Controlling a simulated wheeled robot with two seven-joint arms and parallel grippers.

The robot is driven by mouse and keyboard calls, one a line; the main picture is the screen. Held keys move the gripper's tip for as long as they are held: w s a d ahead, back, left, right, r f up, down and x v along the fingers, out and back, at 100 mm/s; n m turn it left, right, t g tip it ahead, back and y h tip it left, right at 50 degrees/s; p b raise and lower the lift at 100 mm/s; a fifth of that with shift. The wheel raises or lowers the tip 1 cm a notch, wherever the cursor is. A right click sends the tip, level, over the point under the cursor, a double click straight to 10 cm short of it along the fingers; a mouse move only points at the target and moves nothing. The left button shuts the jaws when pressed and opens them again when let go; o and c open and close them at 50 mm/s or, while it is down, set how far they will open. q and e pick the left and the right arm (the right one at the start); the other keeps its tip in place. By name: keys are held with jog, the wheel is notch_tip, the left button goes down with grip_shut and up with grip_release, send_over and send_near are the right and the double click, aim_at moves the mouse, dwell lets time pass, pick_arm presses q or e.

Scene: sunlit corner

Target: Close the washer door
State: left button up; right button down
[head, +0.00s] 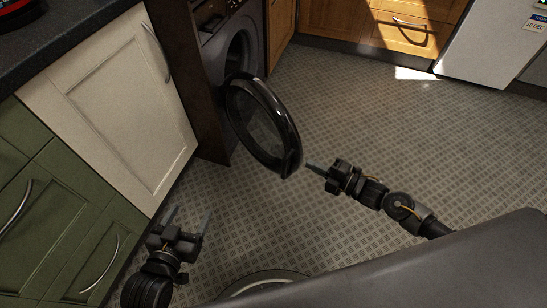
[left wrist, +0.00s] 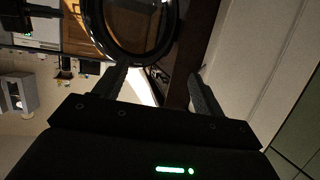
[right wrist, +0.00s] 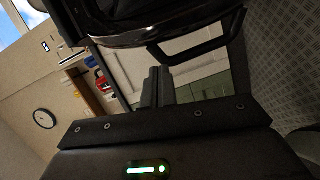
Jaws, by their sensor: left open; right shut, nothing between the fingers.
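The washer (head: 222,52) stands at the upper left of the head view with its round dark door (head: 250,118) swung wide open into the room. The door ring also shows at the top of the left wrist view (left wrist: 168,48) and across the top of the right wrist view (right wrist: 150,38). My right gripper (head: 309,165) is shut and empty, its tips close to the right side of the door rim; I cannot tell whether they touch. My left gripper (head: 188,216) is open and empty, low in front of the cream cabinet, apart from the door.
A cream cabinet door (head: 110,90) and green drawers (head: 62,210) line the left, under a dark countertop (head: 60,35). Wooden cabinets (head: 400,30) and a white appliance (head: 490,45) stand at the back. The tiled floor (head: 380,120) right of the door is clear.

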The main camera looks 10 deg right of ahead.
aim_at(290, 149)
jog(key=w+a+r+n+y+b, duration=0.25)
jog(key=w+a, duration=0.35)
jog(key=a, duration=0.4)
pick_arm(q)
jog(key=s+d+r+m+t+h, duration=0.1)
jog(key=s+d+r+t+h, duration=0.1)
jog(key=r, duration=0.9)
jog(key=shift+d+m+t+h, duration=0.3)
jog(key=shift+d+t+h, duration=0.4)
jog(key=shift+t+h, duration=0.45)
pick_arm(e)
jog(key=shift+n+g+h, duration=0.25)
jog(key=shift+g, duration=0.05)
jog(key=shift+w+d+r, duration=0.1)
jog(key=shift+w+d, duration=0.15)
jog(key=shift+d, duration=0.4)
jog(key=shift+w+d+r, duration=0.1)
jog(key=shift+w+d, duration=0.15)
jog(key=shift+d, duration=0.4)
jog(key=shift+w+d, duration=0.25)
jog(key=shift+d, duration=0.4)
pick_arm(q)
jog(key=shift+s, duration=0.1)
